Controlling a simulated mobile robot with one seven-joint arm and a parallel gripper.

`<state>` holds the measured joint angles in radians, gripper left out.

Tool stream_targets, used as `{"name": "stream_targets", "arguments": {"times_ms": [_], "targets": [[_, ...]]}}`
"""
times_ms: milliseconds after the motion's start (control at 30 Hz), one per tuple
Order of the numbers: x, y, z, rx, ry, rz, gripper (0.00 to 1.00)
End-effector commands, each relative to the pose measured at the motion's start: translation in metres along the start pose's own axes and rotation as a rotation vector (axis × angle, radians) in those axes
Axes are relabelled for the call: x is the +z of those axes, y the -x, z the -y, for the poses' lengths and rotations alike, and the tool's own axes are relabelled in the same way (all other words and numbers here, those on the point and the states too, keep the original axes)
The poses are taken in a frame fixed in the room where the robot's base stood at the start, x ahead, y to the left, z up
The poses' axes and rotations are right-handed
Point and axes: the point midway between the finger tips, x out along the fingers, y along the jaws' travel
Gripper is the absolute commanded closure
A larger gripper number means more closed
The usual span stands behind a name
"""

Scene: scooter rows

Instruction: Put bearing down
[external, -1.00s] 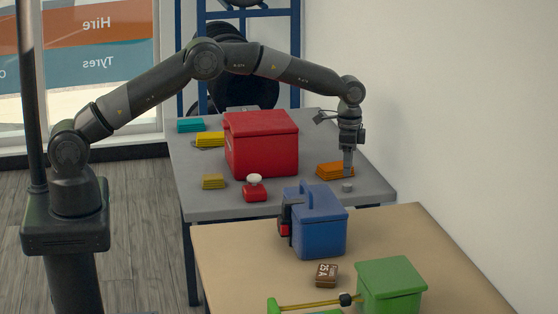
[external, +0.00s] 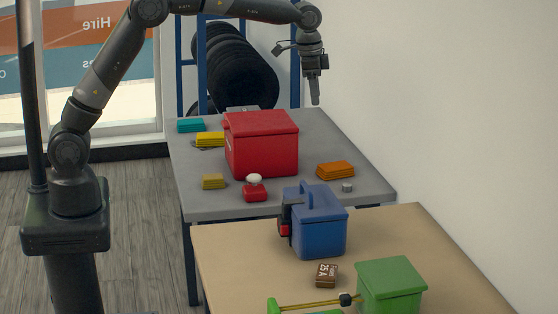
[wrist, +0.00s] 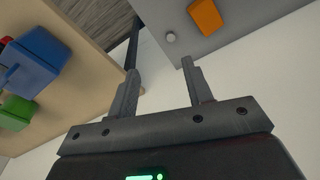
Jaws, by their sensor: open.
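The bearing (external: 347,187) is a small grey cylinder lying on the grey table, near its right front corner and just in front of the orange stack. In the wrist view the bearing (wrist: 171,37) shows as a small grey disc on the tabletop, beyond the fingertips and apart from them. My gripper (external: 315,102) is raised well above the grey table, up and to the left of the bearing in the external view. In the wrist view my gripper (wrist: 160,68) has its two fingers spread wide with nothing between them.
The orange stack (external: 336,170) lies beside the bearing. A large red box (external: 262,148) stands mid-table, with a small red item (external: 255,190) in front. A blue box (external: 320,232) and a green box (external: 390,288) stand on the nearer tan table (external: 235,262). A white wall is at right.

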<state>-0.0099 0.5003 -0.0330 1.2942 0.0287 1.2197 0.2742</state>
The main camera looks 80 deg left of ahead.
Motion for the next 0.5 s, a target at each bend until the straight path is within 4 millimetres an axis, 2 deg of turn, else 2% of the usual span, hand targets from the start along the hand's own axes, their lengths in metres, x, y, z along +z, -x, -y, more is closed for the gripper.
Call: {"name": "stream_targets", "arguments": {"times_ms": [33,200,500], "targets": [[0.014,0.018,-0.004,-0.006,0.010,-0.017,0.54],[0.061,0.060,-0.018,-0.021,0.048,-0.064,0.54],[0.156,0.108,-0.045,-0.040,0.118,-0.148,0.54]]}}
